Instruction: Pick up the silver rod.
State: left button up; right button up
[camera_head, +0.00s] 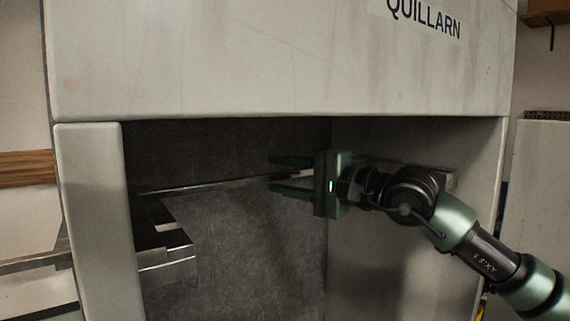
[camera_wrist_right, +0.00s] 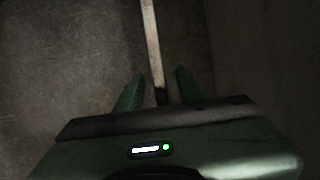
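The silver rod (camera_head: 215,184) is a thin, long bar lying nearly level across the opening of the grey cabinet. Its left end is near a dark metal bracket (camera_head: 165,250); whether it touches is unclear. My right gripper (camera_head: 272,175) reaches in from the right, with its two green fingers above and below the rod's right part. In the right wrist view the rod (camera_wrist_right: 152,45) runs between the fingers (camera_wrist_right: 158,88), with a gap on both sides. The gripper is open around it. The rod's near end there is dark. My left gripper is not in view.
The cabinet (camera_head: 250,70), marked QUILLARN, has an upper panel just above my right gripper and a post (camera_head: 95,220) at left. The space below the rod is clear.

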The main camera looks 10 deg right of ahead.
jog(key=shift+x, duration=1.25)
jog(key=shift+s, duration=0.1)
grip_shut()
dwell(0.3)
